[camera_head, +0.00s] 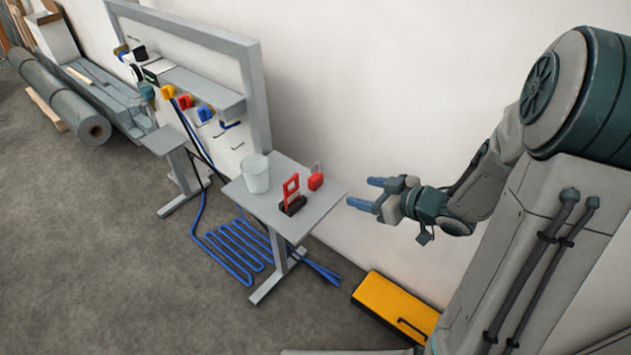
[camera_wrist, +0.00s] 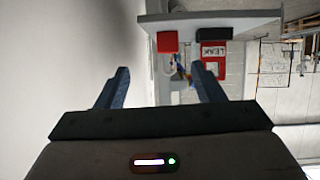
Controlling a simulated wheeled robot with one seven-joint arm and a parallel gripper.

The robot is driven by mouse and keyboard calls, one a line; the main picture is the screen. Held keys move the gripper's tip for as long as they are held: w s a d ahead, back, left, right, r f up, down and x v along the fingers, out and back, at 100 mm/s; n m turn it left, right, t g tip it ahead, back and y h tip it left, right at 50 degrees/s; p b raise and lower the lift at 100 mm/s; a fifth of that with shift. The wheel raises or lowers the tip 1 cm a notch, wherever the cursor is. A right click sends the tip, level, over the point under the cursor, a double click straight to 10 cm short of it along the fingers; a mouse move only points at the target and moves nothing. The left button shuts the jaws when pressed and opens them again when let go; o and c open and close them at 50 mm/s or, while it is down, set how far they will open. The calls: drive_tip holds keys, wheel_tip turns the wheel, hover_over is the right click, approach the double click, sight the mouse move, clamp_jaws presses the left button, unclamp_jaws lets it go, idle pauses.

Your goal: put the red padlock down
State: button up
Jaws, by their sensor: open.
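The red padlock (camera_head: 315,180) stands on the small grey table (camera_head: 262,205) at its right back part, its shackle upward. It also shows in the wrist view as a red block (camera_wrist: 167,42) beyond the gap between my fingers. My gripper (camera_head: 364,193) is open and empty, to the right of the table and apart from the padlock. In the wrist view the two blue fingers (camera_wrist: 158,88) are spread with nothing between them.
A red tag in a black base (camera_head: 292,198) stands beside the padlock, and a clear cup (camera_head: 256,174) stands behind left. A yellow box (camera_head: 395,308) lies on the floor near my base. Blue hose (camera_head: 235,248) lies under the table. The wall is close behind.

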drive_tip(key=y+b, duration=0.1)
drive_tip(key=b, duration=0.1)
approach(319, 182)
drive_tip(key=x, duration=0.3)
drive_tip(key=shift+w+a+f, duration=0.1)
drive_tip(key=shift+a+f, duration=0.2)
drive_tip(key=shift+a, duration=0.05)
drive_tip(key=shift+r+b+x, duration=0.2)
drive_tip(key=shift+b+x, duration=0.15)
drive_tip(key=shift+x, duration=2.6)
drive_tip(key=c, duration=1.2)
drive_tip(key=shift+r, duration=0.1)
